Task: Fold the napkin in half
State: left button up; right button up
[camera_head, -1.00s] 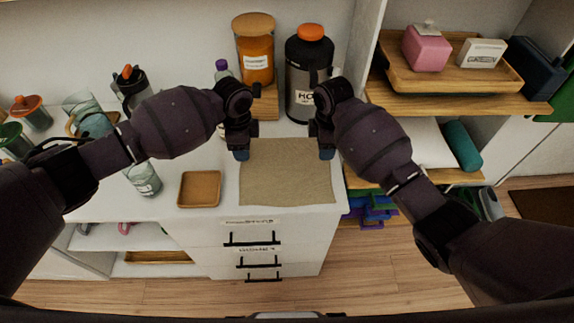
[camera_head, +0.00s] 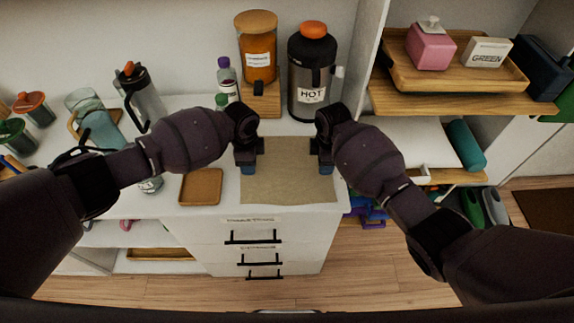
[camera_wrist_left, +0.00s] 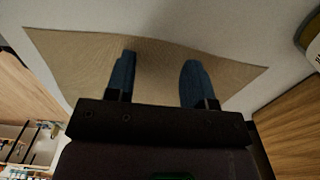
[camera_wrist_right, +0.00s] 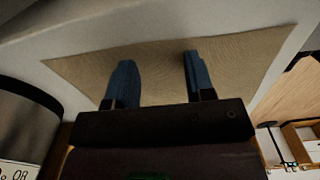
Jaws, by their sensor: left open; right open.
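The beige napkin (camera_head: 287,178) lies flat and unfolded on the white counter top in the head view. My left gripper (camera_head: 248,170) is open over the napkin's left edge, with blue fingertips pointing down. My right gripper (camera_head: 326,169) is open over its right edge. In the left wrist view the napkin (camera_wrist_left: 155,65) spreads under and beyond two parted fingers (camera_wrist_left: 157,80). In the right wrist view the napkin (camera_wrist_right: 155,65) also lies beyond two parted fingers (camera_wrist_right: 156,80). Neither gripper holds cloth. Whether the fingertips touch the napkin is unclear.
A wooden tray (camera_head: 201,187) sits left of the napkin. Behind stand a black HOT flask (camera_head: 311,85), an orange jar (camera_head: 258,60) on a wooden block and a purple-capped bottle (camera_head: 227,80). Drawers (camera_head: 253,240) lie below the counter's front edge; shelves (camera_head: 460,95) stand at right.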

pick_arm(q)
jog(key=shift+f, duration=0.15)
pick_arm(e)
jog(key=shift+f, duration=0.15)
pick_arm(q)
grip_shut()
pick_arm(e)
grip_shut()
pick_arm(q)
jog(key=shift+r, duration=0.2)
pick_arm(e)
jog(key=shift+r, duration=0.25)
